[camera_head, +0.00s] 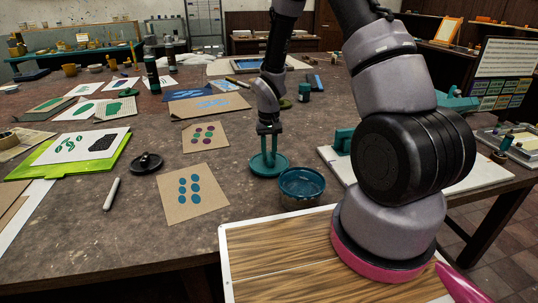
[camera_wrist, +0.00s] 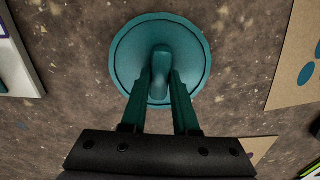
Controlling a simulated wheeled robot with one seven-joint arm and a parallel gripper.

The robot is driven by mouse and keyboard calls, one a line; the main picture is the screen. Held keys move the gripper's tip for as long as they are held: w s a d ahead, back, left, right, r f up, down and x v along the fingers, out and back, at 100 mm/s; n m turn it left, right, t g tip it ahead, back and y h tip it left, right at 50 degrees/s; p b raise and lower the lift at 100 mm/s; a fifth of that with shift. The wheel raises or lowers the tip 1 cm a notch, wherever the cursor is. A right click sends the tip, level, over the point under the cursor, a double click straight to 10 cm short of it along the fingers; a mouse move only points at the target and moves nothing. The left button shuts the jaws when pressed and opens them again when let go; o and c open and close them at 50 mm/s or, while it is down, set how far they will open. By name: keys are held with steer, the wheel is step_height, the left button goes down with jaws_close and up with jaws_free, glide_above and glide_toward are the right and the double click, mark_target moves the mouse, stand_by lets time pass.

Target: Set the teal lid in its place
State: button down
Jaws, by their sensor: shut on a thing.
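The teal lid (camera_head: 268,168) is a round disc with a raised upright handle, near the middle of the table in the head view. In the wrist view the lid (camera_wrist: 130,50) lies flat below my gripper. My gripper (camera_head: 268,150) points down and is shut on the handle. In the wrist view my gripper (camera_wrist: 160,88) has one finger on each side of it. I cannot tell whether the lid touches the table. A round teal-blue pot (camera_head: 302,194), open at the top, stands just to the right and nearer than the lid.
A brown card with blue dots (camera_head: 188,192) lies left of the lid. A black knobbed disc (camera_head: 146,164) and a white stick (camera_head: 111,194) lie further left. A white board with a teal clamp (camera_head: 342,141) is at right. Bare table lies behind the lid.

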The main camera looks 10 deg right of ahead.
steer(key=shift+r, duration=2.85)
steer(key=shift+r, duration=1.35)
